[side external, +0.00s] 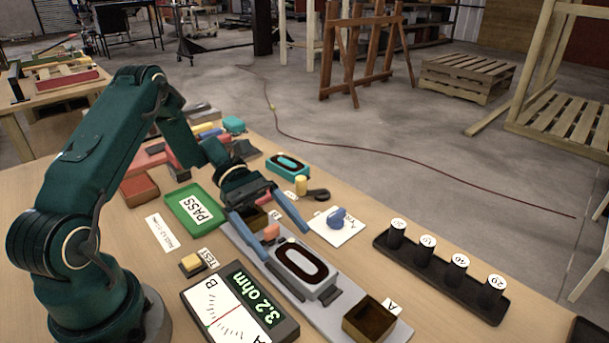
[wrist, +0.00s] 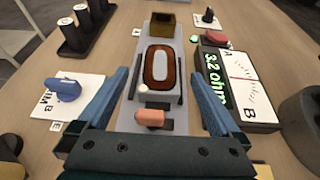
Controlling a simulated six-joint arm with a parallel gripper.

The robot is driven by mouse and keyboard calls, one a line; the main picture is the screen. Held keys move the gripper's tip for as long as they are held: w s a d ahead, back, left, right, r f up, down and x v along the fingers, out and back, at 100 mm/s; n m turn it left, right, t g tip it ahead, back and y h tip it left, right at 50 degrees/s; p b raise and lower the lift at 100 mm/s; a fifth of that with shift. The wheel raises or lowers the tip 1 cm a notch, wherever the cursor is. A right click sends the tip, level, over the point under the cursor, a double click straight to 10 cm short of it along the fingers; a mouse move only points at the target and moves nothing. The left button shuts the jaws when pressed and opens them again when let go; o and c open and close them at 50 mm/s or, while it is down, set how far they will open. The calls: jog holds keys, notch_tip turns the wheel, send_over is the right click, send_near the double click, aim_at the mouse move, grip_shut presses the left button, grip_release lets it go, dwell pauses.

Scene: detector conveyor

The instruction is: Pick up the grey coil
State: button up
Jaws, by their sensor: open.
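The grey coil (side external: 303,264) is a grey block with a dark oval winding on top. It sits on the long grey track, and in the wrist view the coil (wrist: 160,67) shows a brown oval ring. My gripper (side external: 287,244) is open and empty, with blue fingers spread wide above the track. In the wrist view the fingers of my gripper (wrist: 160,75) lie to either side of the track, with the coil ahead between them. I see no contact with the coil. A small salmon block (wrist: 150,118) lies nearer my gripper on the track (wrist: 133,120).
A meter (side external: 240,305) reading 3.2 ohm stands left of the track. A brown bin (side external: 369,320) is at its near end. A rack of black cylinders (side external: 440,277) and a blue part (side external: 337,218) on a white card are to the right. A teal coil (side external: 288,165) lies behind.

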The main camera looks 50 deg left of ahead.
aim_at(301, 262)
jog(key=shift+x, duration=2.5)
grip_shut()
